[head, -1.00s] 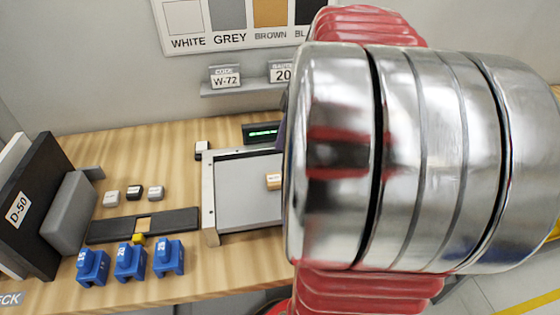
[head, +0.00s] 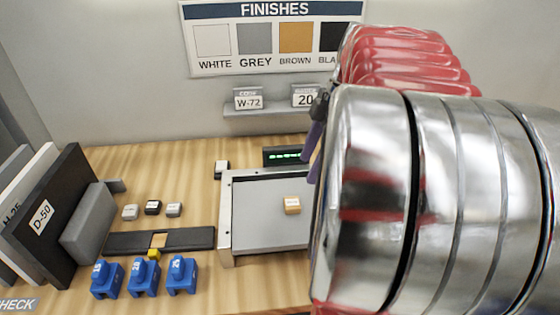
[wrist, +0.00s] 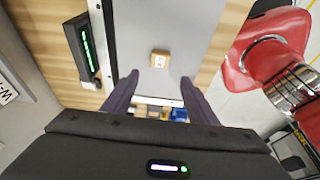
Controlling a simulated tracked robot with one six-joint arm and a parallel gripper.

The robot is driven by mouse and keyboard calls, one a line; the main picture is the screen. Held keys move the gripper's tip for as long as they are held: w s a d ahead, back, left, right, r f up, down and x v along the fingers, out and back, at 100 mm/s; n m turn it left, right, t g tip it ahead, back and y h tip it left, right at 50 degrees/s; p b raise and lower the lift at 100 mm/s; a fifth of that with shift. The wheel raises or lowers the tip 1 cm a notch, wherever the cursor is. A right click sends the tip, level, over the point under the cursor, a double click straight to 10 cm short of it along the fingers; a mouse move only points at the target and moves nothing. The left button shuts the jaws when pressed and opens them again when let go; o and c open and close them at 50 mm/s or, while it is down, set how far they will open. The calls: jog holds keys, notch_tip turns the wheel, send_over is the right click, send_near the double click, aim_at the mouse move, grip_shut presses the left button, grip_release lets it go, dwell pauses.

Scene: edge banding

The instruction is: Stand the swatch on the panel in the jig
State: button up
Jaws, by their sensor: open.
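A small brown swatch (head: 292,205) with a pale label rests on the grey panel (head: 262,212). The panel lies in the metal-edged jig (head: 225,218) on the wooden bench. The swatch also shows in the wrist view (wrist: 159,59), just beyond and between my fingertips. My gripper (wrist: 157,90) is open and empty, its two purple fingers apart with the swatch clear of both. In the head view, the side of a purple finger shows left of my arm, which hides the right of the jig and panel.
Three small swatches (head: 153,208) and several blue numbered blocks (head: 143,279) stand on the bench at left. Panels (head: 45,220) lean at far left. A display with green digits (head: 287,156) stands behind the jig. A finishes chart (head: 270,40) hangs on the wall.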

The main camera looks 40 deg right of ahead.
jog(key=shift+w+a, duration=0.1)
jog(key=s+a+f+m+t+h, duration=0.1)
jog(key=a+m, duration=0.4)
jog(key=a, duration=0.8)
jog(key=a+f+m+t+h, duration=0.1)
jog(key=a+f+m, duration=0.3)
jog(key=a, duration=0.9)
jog(key=shift+s+f+m+t+h, duration=0.15)
jog(key=shift+s+m+t+h, duration=0.25)
jog(key=shift+m+t, duration=0.55)
